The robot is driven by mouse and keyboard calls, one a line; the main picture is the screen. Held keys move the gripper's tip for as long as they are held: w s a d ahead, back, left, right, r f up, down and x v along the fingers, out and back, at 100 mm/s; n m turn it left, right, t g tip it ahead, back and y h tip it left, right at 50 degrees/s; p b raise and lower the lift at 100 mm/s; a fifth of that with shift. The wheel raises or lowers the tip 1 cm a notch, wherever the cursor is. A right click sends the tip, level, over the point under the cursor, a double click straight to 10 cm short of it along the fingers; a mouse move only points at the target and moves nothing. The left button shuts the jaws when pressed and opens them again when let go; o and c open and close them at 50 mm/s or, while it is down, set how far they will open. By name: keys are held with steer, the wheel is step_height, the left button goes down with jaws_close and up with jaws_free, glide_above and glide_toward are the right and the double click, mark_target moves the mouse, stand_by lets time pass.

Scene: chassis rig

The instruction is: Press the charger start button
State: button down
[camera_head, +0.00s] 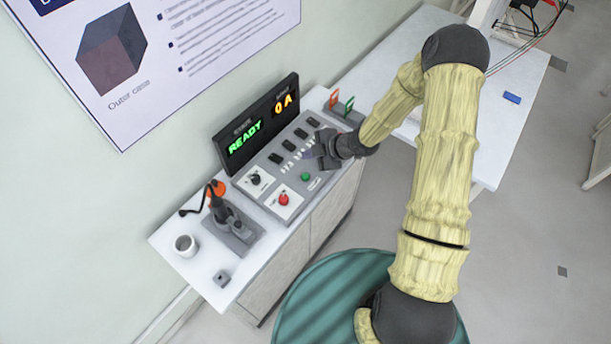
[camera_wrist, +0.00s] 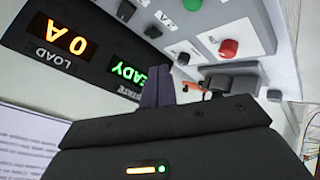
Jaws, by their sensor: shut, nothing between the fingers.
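The control panel (camera_head: 322,177) is a sloped grey console on a bench by the wall. A green button (camera_head: 305,176) sits low on it, and also shows at the top edge of the wrist view (camera_wrist: 192,4). A red button (camera_head: 283,199) on a white plate is to its lower left; it also shows in the wrist view (camera_wrist: 228,48). My gripper (camera_head: 311,155) is shut and empty. It is over the panel, above and slightly right of the green button in the head view. In the wrist view its dark fingertips (camera_wrist: 157,82) are together, apart from both buttons.
The display (camera_head: 245,140) behind the panel reads READY and 0 A. A black knob (camera_head: 255,180) sits left of the buttons.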

mark_target(309, 177)
steer(key=shift+f+b, duration=3.1)
steer(key=shift+f, duration=1.1)
steer(key=shift+f+b, duration=0.4)
steer(key=shift+b, duration=0.05)
steer(key=shift+f+b, duration=0.4)
steer(key=shift+f, duration=0.05)
steer(key=shift+r+p, duration=0.65)
steer(key=shift+r, duration=0.25)
steer(key=shift+r+p, duration=1.85)
steer(key=shift+r, duration=0.7)
